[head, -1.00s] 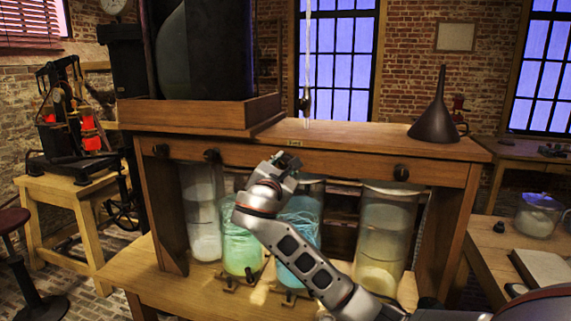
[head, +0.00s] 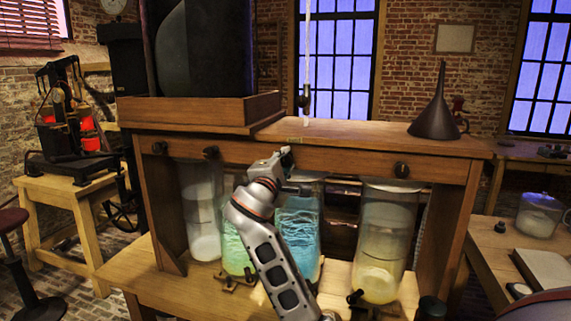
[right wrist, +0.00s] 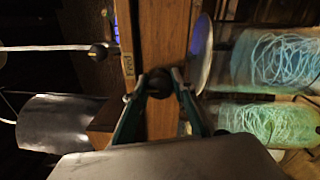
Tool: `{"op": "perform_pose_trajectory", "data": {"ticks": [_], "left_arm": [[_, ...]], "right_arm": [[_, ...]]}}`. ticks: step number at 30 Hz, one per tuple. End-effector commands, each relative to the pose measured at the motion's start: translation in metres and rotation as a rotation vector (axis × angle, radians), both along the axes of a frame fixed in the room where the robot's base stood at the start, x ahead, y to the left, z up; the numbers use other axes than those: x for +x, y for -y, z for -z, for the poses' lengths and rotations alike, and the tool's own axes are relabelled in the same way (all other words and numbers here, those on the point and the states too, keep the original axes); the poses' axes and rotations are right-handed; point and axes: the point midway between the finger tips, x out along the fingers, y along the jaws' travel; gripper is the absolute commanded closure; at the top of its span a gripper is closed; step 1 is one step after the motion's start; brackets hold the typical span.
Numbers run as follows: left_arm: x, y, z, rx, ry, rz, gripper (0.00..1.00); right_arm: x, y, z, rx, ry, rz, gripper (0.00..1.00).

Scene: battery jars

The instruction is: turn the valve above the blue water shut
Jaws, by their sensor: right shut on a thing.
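The jar of blue water (head: 298,228) stands under the wooden bench rail, third from the left, partly behind my right arm. It also shows in the right wrist view (right wrist: 275,60), lying sideways in that picture. My right gripper (head: 286,154) is at the rail above this jar. In the right wrist view its two fingers (right wrist: 155,85) are closed around a dark round valve knob (right wrist: 158,80) on the rail. In the head view the gripper hides that knob. The knob's turned position cannot be told. My left gripper is not in view.
Other dark knobs sit on the rail (head: 330,161): two at left, one at right (head: 402,170). A whitish jar (head: 202,210), a green jar (head: 234,255) and a yellowish jar (head: 385,240) stand below. A dark funnel (head: 435,115) stands on the bench top.

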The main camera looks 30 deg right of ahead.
Motion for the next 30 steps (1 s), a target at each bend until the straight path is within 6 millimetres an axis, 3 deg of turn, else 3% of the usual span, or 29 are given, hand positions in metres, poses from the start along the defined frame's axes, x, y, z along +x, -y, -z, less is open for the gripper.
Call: {"op": "perform_pose_trajectory", "data": {"ticks": [22,23,24,30], "left_arm": [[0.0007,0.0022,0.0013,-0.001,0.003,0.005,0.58],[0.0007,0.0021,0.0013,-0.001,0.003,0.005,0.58],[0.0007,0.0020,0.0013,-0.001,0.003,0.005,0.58],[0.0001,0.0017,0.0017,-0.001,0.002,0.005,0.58]], "right_arm": [[-0.0001,0.0002,-0.0002,0.054,0.063,0.000,0.96],[0.0000,0.0001,-0.0002,0.054,0.063,0.000,0.67],[-0.0001,0.0000,-0.0002,0.054,0.062,0.000,0.58],[0.0001,0.0001,0.0000,0.053,0.062,0.000,0.58]]}}
